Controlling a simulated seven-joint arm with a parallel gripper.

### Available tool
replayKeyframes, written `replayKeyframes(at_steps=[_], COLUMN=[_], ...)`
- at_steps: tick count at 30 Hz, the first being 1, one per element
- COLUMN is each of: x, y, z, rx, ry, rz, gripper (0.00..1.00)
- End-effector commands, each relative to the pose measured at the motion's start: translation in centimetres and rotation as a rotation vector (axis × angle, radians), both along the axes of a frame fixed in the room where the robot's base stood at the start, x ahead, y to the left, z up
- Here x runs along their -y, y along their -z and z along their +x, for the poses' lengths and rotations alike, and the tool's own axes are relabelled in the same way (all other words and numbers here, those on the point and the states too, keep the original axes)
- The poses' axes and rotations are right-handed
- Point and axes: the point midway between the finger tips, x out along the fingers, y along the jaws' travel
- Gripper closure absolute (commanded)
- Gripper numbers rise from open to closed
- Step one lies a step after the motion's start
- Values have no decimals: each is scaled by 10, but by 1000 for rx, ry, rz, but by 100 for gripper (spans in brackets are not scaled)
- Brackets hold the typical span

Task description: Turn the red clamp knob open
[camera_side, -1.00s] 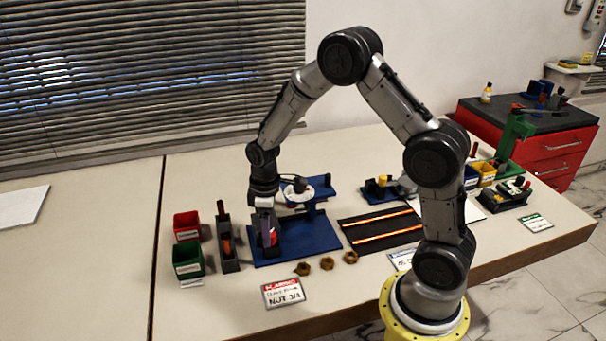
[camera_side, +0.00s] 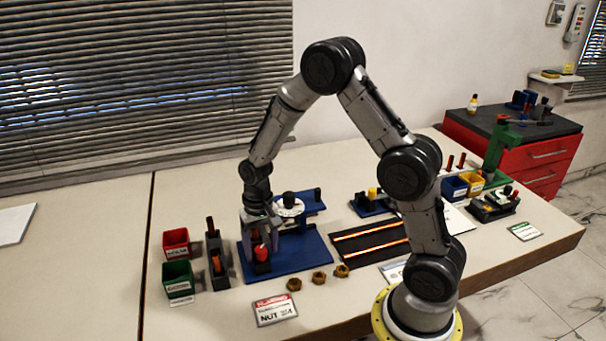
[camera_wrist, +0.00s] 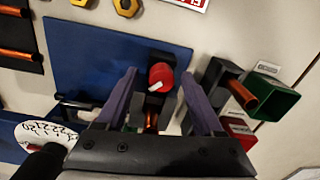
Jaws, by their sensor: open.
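The red clamp knob (camera_side: 262,253) stands at the left end of the blue base plate (camera_side: 295,258). In the wrist view the knob (camera_wrist: 161,74) is a round red cap with a pale handle or mark on its near side. My gripper (camera_side: 259,240) is over it, pointing down. In the wrist view my gripper (camera_wrist: 157,84) is open, with one finger on each side of the knob and visible gaps between. A copper-coloured rod (camera_wrist: 151,120) and dark block show below the knob, partly hidden by my gripper.
A white dial (camera_side: 288,207) stands behind my gripper. A dark holder (camera_side: 214,258) with orange-handled pieces, a red bin (camera_side: 176,242) and a green bin (camera_side: 178,278) are close on the left. Several brass nuts (camera_side: 319,278) lie in front of the plate.

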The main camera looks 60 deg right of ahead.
Motion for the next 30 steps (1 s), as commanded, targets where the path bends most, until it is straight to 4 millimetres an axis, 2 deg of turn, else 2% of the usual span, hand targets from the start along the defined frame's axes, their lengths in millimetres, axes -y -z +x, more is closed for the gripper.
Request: replayKeyframes(at_steps=[4,27,30], x=[0,2,-3], y=[0,-144,-161], z=[1,1,1], rx=[2,14,60], ry=[156,152,138], rz=[-2,-1,-5], gripper=[31,31,31])
